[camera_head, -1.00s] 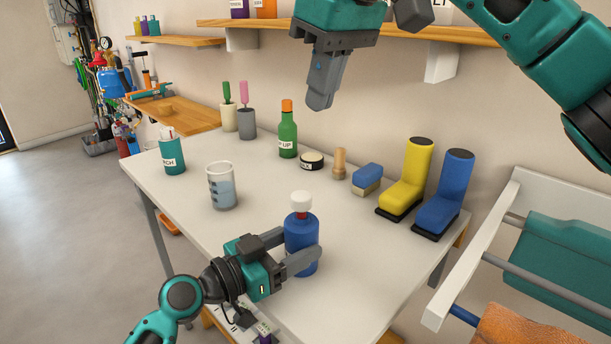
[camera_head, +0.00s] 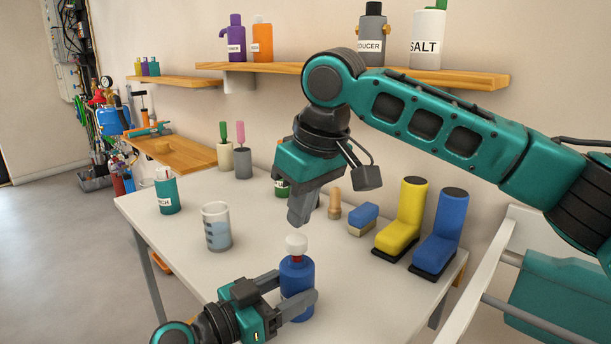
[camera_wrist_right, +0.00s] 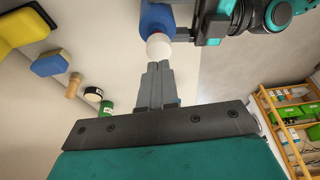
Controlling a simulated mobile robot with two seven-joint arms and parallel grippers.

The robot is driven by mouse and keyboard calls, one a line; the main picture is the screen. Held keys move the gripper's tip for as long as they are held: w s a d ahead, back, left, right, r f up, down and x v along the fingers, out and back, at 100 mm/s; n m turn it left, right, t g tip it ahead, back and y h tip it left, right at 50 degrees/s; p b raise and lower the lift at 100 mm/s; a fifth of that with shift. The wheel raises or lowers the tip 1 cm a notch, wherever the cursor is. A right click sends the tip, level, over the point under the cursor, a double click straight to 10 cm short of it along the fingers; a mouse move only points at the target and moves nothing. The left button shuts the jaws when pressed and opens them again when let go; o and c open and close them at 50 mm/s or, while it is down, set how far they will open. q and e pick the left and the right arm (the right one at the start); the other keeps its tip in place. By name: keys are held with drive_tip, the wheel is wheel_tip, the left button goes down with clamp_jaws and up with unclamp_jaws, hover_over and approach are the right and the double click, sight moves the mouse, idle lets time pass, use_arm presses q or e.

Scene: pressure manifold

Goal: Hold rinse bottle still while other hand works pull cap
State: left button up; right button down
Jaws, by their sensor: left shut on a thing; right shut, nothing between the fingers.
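The rinse bottle is a blue bottle (camera_head: 296,277) with a red neck and a white pull cap (camera_head: 296,244). It stands upright near the front of the table. My left gripper (camera_head: 297,293) is shut around the blue body from the left. My right gripper (camera_head: 299,222) is shut and empty, pointing down just above the white cap. In the right wrist view, the closed fingertips (camera_wrist_right: 159,68) end close to the white cap (camera_wrist_right: 159,46), with a part of the blue bottle (camera_wrist_right: 156,17) behind it. I cannot tell whether the fingertips touch the cap.
On the white table (camera_head: 180,236) stand a beaker (camera_head: 217,228), a teal bottle (camera_head: 166,193), a blue-topped brush (camera_head: 363,218), a yellow boot-shaped object (camera_head: 403,218) and a blue one (camera_head: 440,230). My right arm hides most of a green bottle. A wooden shelf (camera_head: 480,78) holds bottles above.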

sight(299, 238)
drive_tip(key=shift+f, duration=1.05)
drive_tip(key=shift+f, duration=1.15)
drive_tip(key=shift+r, duration=0.1)
drive_tip(key=shift+r, duration=0.3)
drive_tip(key=v, duration=1.3)
drive_tip(key=shift+w+a+r, duration=0.2)
drive_tip(key=shift+r, duration=0.15)
